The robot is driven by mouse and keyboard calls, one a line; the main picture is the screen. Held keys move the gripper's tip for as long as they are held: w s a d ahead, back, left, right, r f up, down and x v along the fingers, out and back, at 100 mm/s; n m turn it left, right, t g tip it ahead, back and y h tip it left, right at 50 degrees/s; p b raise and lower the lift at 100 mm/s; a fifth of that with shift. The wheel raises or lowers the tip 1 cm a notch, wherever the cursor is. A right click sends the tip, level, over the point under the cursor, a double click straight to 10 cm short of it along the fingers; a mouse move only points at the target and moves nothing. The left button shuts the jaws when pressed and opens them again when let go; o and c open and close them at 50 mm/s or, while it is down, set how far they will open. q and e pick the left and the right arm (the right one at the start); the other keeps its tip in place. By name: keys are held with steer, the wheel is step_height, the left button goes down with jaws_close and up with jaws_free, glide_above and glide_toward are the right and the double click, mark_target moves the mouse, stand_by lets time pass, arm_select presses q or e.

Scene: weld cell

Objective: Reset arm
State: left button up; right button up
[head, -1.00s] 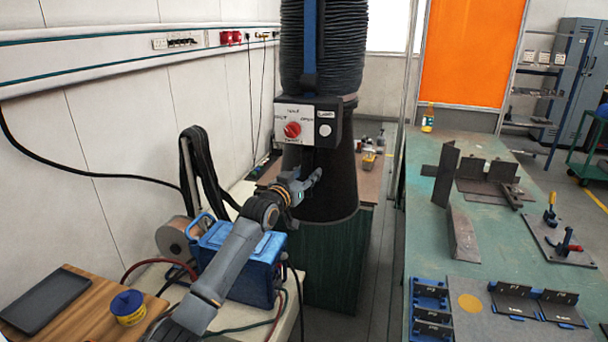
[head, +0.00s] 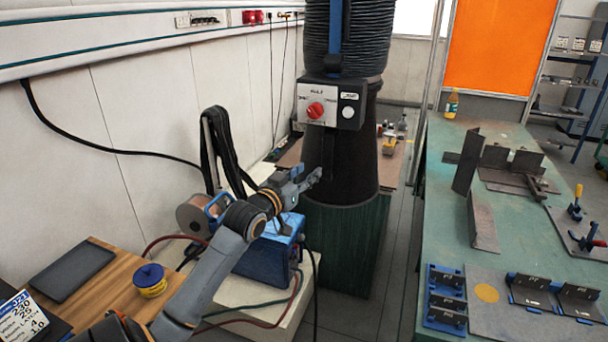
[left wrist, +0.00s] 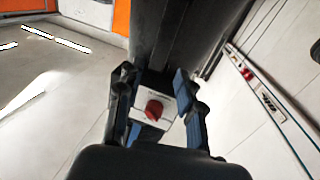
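My left gripper (head: 305,180) is at the left edge of the black extraction hood (head: 350,165), below its control box (head: 347,104). The box has a red knob (head: 316,110) and a white round button. In the left wrist view the two fingers of my left gripper (left wrist: 156,88) are apart with nothing held between them. The red knob (left wrist: 154,109) and its white panel show in the gap, beyond the fingers. Whether the gripper touches the hood I cannot tell. My right gripper is not in view.
A wooden table (head: 110,275) holds a dark tray (head: 72,271) and a yellow-blue reel (head: 150,280). The green bench (head: 440,220) at right carries metal plates and clamps.

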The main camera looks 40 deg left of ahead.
arm_select(q)
steer(key=shift+s+d, duration=0.1)
steer(key=shift+s, duration=0.15)
stand_by(0.4)
steer(key=s+d+f+g, duration=0.1)
steer(key=s+f+g, duration=0.15)
steer(key=f, duration=1.45)
steer(key=s+d+f+g, duration=0.15)
steer(key=f+g, duration=0.25)
steer(key=f, duration=1.4)
steer(key=s+d+f+m+g+h, duration=0.15)
steer(key=s+d+f, duration=0.25)
steer(key=s+f, duration=0.45)
steer(key=s+d+f+n+g, duration=0.15)
steer(key=s+d+f, duration=0.3)
steer(key=f, duration=0.65)
steer(key=s+d+f+m+g, duration=0.1)
steer(key=s+d+f, duration=0.4)
steer(key=s, duration=0.5)
steer(key=s+d+f+m+g+h, duration=0.1)
steer(key=s+d+f, duration=0.4)
steer(key=s, duration=0.6)
steer(key=s+d+f+m+g+h, duration=0.1)
steer(key=s+d+f+m+g, duration=0.2)
steer(key=s, duration=0.7)
step_height(320, 180, down, 3)
steer(key=d+g, duration=0.2)
steer(key=d, duration=0.1)
steer(key=shift+s, duration=0.25)
